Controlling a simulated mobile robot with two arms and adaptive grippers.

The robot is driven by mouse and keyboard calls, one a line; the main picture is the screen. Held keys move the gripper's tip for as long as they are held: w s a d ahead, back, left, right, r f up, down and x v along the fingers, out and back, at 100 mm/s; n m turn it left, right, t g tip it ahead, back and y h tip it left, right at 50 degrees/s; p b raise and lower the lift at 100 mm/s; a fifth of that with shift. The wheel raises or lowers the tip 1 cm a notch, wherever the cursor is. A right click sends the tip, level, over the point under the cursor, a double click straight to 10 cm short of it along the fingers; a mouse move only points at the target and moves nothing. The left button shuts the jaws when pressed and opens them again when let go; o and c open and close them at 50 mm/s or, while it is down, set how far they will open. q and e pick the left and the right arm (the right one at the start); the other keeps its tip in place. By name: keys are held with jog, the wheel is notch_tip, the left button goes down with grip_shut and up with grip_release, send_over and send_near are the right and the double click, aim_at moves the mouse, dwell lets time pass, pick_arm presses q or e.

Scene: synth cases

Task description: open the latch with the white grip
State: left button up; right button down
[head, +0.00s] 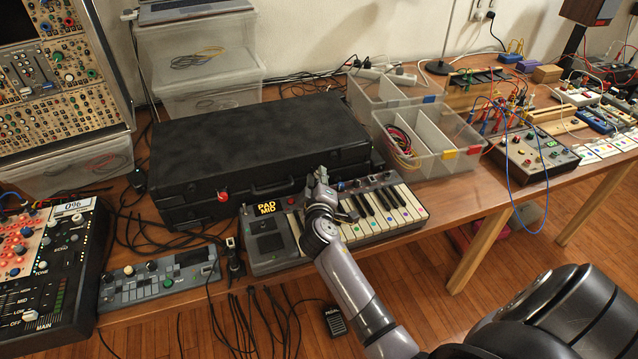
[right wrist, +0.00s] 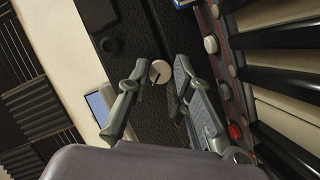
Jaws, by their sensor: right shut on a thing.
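The black case (head: 255,140) lies shut on the table, its latch side facing me. A latch with a red grip (head: 222,196) shows at the left of its front. My right gripper (head: 320,178) is at the right part of that front, above the keyboard, and hides what it holds there. In the right wrist view the latch's round white grip (right wrist: 159,72) sits between the two fingers of my right gripper (right wrist: 161,76), which is shut on it against the black case wall (right wrist: 150,30). My left gripper is not in view.
A small keyboard (head: 408,212) stands close in front of the case, under my right gripper. Clear bins (head: 437,160) stand to the right of the case. Stacked clear boxes (head: 197,62) stand behind it. Cables and a small grey device (head: 160,283) lie to the left.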

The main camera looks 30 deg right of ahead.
dwell(0.3)
jog(key=c, duration=1.4)
grip_release()
jog(key=shift+c, duration=0.2)
jog(key=shift+a, duration=0.1)
jog(key=shift+s+a, duration=0.2)
jog(key=shift+s, duration=0.1)
jog(key=v, duration=1.1)
jog(key=shift+s, duration=0.1)
